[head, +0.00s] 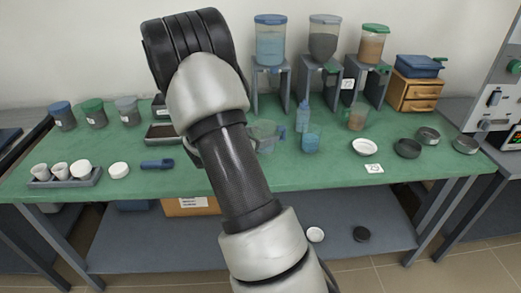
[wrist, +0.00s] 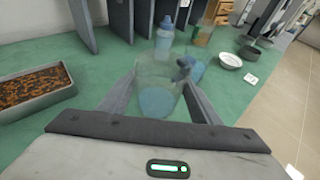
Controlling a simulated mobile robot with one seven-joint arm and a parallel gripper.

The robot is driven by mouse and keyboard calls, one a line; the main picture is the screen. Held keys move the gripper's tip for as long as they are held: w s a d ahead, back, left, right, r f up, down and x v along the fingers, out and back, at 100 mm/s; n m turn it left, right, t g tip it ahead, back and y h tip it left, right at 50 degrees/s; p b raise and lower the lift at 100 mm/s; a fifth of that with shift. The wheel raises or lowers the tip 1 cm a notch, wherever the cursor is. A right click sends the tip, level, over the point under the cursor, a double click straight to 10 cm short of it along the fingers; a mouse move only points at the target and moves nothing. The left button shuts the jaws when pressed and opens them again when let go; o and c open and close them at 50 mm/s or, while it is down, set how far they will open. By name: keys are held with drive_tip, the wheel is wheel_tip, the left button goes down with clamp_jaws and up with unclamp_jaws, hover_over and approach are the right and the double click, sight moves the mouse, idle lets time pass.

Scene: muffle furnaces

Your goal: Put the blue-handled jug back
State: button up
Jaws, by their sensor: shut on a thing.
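The clear jug with a blue handle (head: 266,137) is over the green table, just right of my arm. In the wrist view the jug (wrist: 157,100) is between the two fingers of my gripper (wrist: 160,88), which is shut on it. It looks upright, and its lower part looks bluish. In the head view my arm hides most of the gripper.
A blue-tinted beaker (head: 311,142) and a blue-capped bottle (head: 303,117) stand right of the jug. Dispensers on grey stands, one with a blue lid (head: 270,40), line the back. A tray of brown granules (wrist: 35,92) lies left. A white dish (head: 364,147) is right.

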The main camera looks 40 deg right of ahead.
drive_tip(key=shift+f+b, duration=0.4)
drive_tip(key=shift+f, duration=1.6)
drive_tip(key=shift+f, duration=0.15)
drive_tip(key=o, duration=1.6)
drive_tip(key=shift+o, duration=0.2)
